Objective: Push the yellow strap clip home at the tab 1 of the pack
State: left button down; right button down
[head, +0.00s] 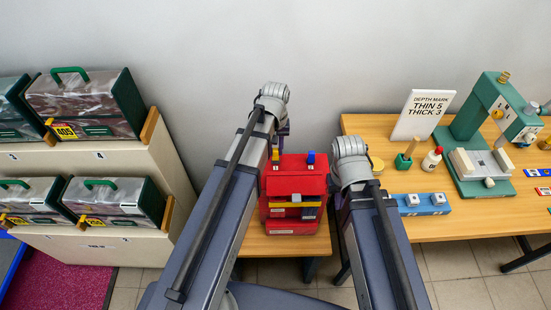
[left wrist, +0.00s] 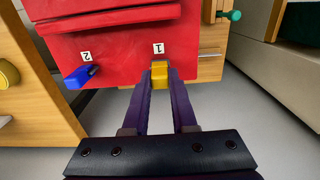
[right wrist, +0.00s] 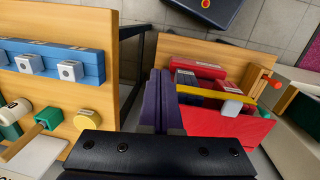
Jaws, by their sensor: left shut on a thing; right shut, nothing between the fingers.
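The red pack (head: 295,184) stands on a small wooden table. In the left wrist view its red face (left wrist: 115,45) carries labels 1 and 2. The yellow strap clip (left wrist: 160,76) is against the pack just below label 1 (left wrist: 158,48). My left gripper (left wrist: 160,82) is shut on this clip, one purple finger on each side. How deep the clip sits cannot be told. A blue clip (left wrist: 81,76) sits by label 2, tilted. My right gripper (right wrist: 160,80) is shut and empty, beside the red pack (right wrist: 235,122) in the right wrist view.
A workbench (head: 455,212) at the right holds a green press (head: 482,120), a blue block (head: 423,204), bottles and a depth sign (head: 422,114). Shelves (head: 130,235) with green-trimmed cases stand at the left. The wall is close behind the pack.

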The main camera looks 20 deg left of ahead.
pick_arm(q)
jog(key=shift+f+b, duration=0.7)
jog(key=shift+f, duration=0.05)
dwell(0.3)
grip_release()
dwell(0.9)
jog(key=shift+r, duration=0.15)
dwell(0.3)
jog(key=shift+r+p, duration=3.35)
jog(key=shift+p, duration=0.15)
